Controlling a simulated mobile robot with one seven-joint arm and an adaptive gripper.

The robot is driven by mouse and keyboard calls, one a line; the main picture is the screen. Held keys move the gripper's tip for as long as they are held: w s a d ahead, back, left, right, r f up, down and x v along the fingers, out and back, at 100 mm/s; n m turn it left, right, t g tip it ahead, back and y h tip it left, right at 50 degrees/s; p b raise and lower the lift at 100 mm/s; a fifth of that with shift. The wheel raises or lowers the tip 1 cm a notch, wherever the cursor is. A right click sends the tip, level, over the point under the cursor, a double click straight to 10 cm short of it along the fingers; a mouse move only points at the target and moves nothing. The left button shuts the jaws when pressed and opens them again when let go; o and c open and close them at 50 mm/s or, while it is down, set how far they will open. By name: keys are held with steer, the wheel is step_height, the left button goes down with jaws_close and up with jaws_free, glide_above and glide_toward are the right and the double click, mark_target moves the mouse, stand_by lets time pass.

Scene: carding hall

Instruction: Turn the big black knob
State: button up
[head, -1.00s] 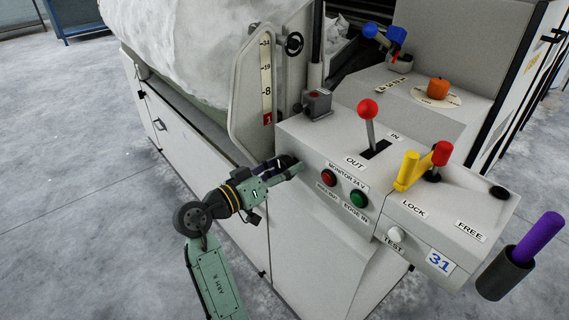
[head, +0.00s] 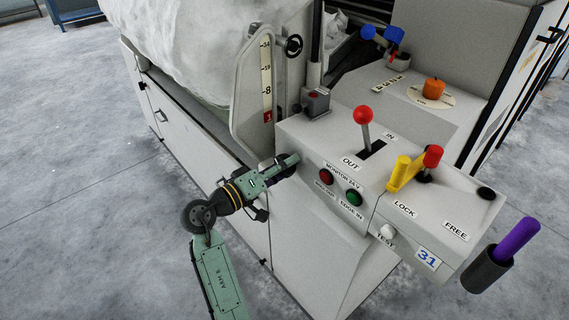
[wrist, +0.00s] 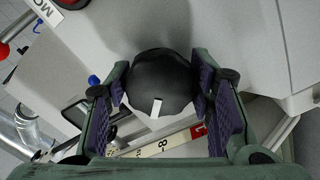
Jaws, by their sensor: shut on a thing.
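The big black knob (wrist: 160,82) is between my gripper's fingers in the wrist view, round and lobed with a white pointer mark on its near face. My gripper (wrist: 162,95) is shut on it, with a purple-padded finger touching each side. In the head view my gripper (head: 287,163) reaches the left side of the grey control console (head: 300,138), and the hand mostly hides the knob there. The knob's dial markings cannot be made out.
Right of my gripper on the console are a red button (head: 327,177), a green button (head: 354,198), a red-ball lever (head: 363,115) and a yellow guard (head: 400,172) by a red-topped lever. A scale plate (head: 267,80) stands behind. Open floor lies left.

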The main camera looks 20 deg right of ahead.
stand_by(0.3)
steer(key=o, duration=1.2)
steer(key=shift+c, duration=0.2)
steer(key=v, duration=1.2)
